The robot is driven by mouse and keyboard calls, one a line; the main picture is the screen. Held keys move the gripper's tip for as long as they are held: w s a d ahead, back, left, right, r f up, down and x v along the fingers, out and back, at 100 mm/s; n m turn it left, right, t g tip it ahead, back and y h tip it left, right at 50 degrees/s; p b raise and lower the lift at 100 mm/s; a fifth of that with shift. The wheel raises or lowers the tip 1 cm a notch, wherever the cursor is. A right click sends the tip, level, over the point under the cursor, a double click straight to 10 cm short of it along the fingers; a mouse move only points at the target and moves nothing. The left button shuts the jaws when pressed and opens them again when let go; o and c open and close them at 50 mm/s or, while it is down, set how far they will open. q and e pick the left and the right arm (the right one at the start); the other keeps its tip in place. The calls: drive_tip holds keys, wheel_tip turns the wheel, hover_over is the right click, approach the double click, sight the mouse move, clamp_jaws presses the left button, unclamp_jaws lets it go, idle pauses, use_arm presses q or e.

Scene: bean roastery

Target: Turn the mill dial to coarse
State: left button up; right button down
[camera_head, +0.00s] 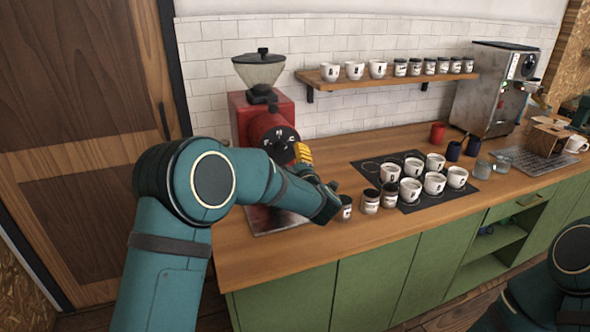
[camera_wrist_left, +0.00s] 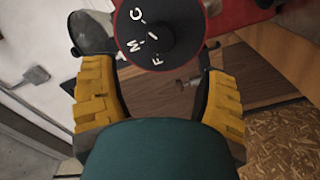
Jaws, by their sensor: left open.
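The red mill (camera_head: 240,108) stands on the counter against the tiled wall, with a clear hopper on top. Its round black dial (camera_head: 280,141) faces out and carries white marks F, M and C. In the left wrist view the dial (camera_wrist_left: 172,38) sits at the top, its upper edge cut off; I cannot tell its setting for sure. My left gripper (camera_head: 304,156), with yellow fingers, is open just in front of the dial. In the left wrist view its fingers (camera_wrist_left: 150,60) stand on either side of the dial's lower part, seemingly not touching it. My right gripper is out of view.
Several lidded jars (camera_head: 371,201) stand close beside my left wrist. White cups stand on a dark mat (camera_head: 408,207). A wall shelf (camera_head: 390,80) holds cups and jars. A coffee machine (camera_head: 487,88) is at the back right. The front counter edge is mostly clear.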

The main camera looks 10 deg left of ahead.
use_arm(q)
drive_tip(key=v, duration=0.3)
drive_tip(key=shift+s+d, duration=0.15)
drive_tip(key=shift+s, duration=0.15)
